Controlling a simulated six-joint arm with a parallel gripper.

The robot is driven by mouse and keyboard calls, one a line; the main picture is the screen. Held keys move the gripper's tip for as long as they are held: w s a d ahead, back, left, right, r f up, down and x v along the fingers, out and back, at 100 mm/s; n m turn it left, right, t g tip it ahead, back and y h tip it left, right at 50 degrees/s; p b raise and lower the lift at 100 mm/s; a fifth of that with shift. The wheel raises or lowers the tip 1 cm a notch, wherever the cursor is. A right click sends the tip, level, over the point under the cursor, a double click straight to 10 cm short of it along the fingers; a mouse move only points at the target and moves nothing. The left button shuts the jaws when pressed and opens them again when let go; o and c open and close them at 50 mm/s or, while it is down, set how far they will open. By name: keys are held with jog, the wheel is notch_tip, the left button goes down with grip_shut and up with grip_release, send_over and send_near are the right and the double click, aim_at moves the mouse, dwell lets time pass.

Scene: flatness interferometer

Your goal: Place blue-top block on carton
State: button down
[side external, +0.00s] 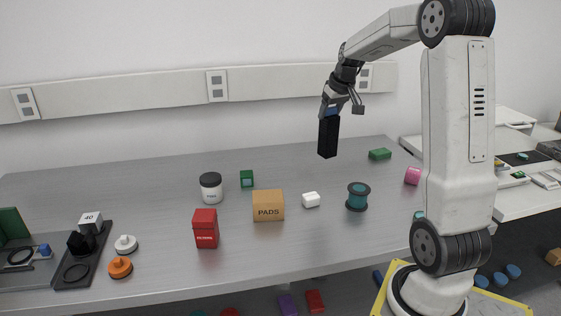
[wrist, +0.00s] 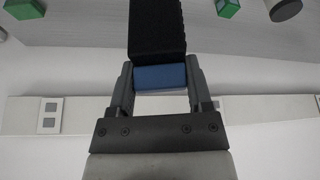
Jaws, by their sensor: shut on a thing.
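My gripper (side external: 334,107) is shut on a black block with a blue top (side external: 328,137) and holds it upright, well above the back right of the table. In the wrist view the blue top (wrist: 160,77) sits between my two fingers (wrist: 160,88), and the black body (wrist: 157,28) extends away from them. The carton, a tan box marked PADS (side external: 268,206), stands on the table below and to the left of the held block. Its top looks bare.
Another green block (side external: 380,154) lies at the back right.

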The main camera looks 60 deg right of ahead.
jog(key=s+a+r+n+y, duration=0.1)
jog(key=a+r+n, duration=0.1)
jog(key=a, duration=0.8)
jog(key=s+a+r+n+y, duration=0.1)
jog(key=s+a+r+n, duration=0.1)
jog(key=a, duration=0.9)
jog(key=shift+r+n+t, duration=0.35)
jog(key=shift+n+t, duration=0.05)
jog(key=shift+n, duration=0.4)
jog(key=shift+w, duration=0.1)
jog(key=w+d+f, duration=0.4)
jog(key=w+f, duration=0.5)
jog(key=w, duration=0.3)
jog(key=shift+w+f, duration=0.15)
jog(key=shift+w, duration=0.2)
